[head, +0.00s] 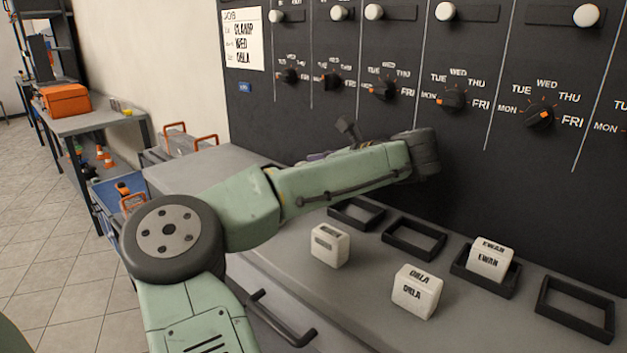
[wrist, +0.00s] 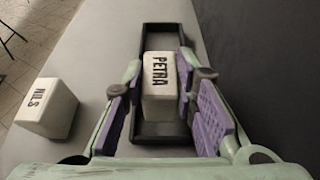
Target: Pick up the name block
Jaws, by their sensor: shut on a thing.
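In the head view my arm hides this block, and only small purple and dark parts of my gripper (head: 322,156) show behind the arm. A job card (head: 243,40) on the wall reads CLAMP, WED, ORLA. A white block lettered ORLA (head: 416,292) stands on the grey counter, apart from my gripper.
A NILS block (wrist: 47,108) stands left of my gripper in the wrist view. In the head view, another white block (head: 330,246) has an unreadable label. An EWAN block (head: 490,260) sits tilted in a tray; other trays (head: 575,310) are empty. The dark dial panel (head: 470,130) rises close behind.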

